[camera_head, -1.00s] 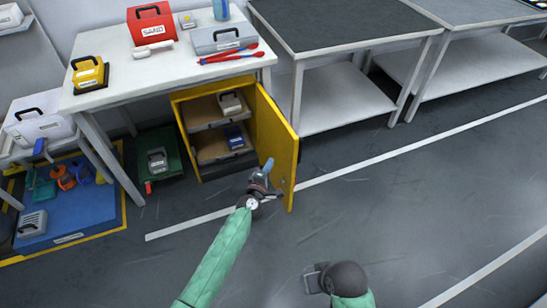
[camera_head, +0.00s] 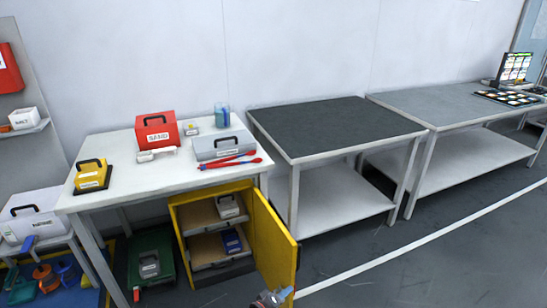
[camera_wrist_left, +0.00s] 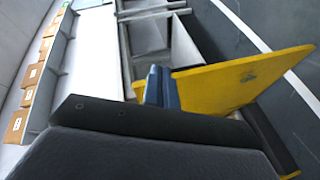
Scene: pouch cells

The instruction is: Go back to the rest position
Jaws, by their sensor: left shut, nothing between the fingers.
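My left gripper (camera_head: 271,298) shows at the bottom edge of the head view, in front of the open yellow cabinet door (camera_head: 270,245). Its blue fingertips are close together and empty in the left wrist view (camera_wrist_left: 161,88). There the yellow door (camera_wrist_left: 235,82) lies beyond and right of the fingers. I cannot tell whether they touch it. The yellow cabinet (camera_head: 180,225) stands open, with a grey case (camera_head: 229,207) on its upper shelf and a blue case (camera_head: 232,241) on its lower one. My right gripper is out of view.
A white table (camera_head: 125,195) above the cabinet bears a red box (camera_head: 156,130), a yellow box (camera_head: 91,174) and a grey case (camera_head: 221,145). A dark-topped table (camera_head: 335,125) stands to the right. A green bin (camera_head: 152,262) sits left of the cabinet. Floor at lower right is clear.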

